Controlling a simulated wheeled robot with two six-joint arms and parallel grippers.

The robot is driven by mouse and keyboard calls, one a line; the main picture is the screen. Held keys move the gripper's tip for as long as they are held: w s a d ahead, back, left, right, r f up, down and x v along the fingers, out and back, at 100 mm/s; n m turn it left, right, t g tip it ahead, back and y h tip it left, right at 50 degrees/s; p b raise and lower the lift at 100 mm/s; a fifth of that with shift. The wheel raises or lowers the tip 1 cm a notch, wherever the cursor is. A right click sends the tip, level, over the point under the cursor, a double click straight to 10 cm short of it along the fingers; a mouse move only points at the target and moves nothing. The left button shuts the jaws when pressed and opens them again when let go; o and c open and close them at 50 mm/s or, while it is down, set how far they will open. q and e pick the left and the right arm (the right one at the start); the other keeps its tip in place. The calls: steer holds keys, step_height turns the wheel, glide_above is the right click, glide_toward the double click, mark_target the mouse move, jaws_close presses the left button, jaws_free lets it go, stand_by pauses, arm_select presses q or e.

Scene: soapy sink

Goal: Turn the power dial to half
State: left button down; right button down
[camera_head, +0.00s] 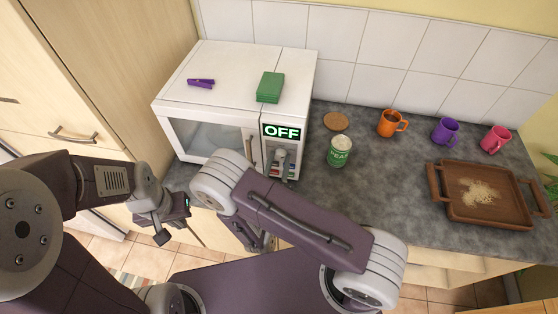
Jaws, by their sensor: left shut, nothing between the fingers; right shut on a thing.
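The white microwave (215,81) stands at the left end of the counter, its display (282,132) reading OFF. Below the display, a grey power dial (281,157) sits among small coloured marks; its lower part is close to my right arm in the picture. My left gripper (172,221) is shut and empty, low in front of the microwave. My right arm crosses the middle of the view. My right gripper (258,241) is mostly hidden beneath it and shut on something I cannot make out.
A purple peg (201,83) and green box (270,88) lie on the microwave.

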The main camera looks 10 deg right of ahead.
steer(key=n, duration=0.5)
steer(key=shift+p, duration=0.35)
steer(key=n, duration=0.5)
steer(key=shift+f+p, duration=0.1)
steer(key=shift+p, duration=0.3)
steer(key=shift+n, duration=0.4)
steer(key=c, duration=1)
jaws_free()
steer(key=shift+d, duration=0.1)
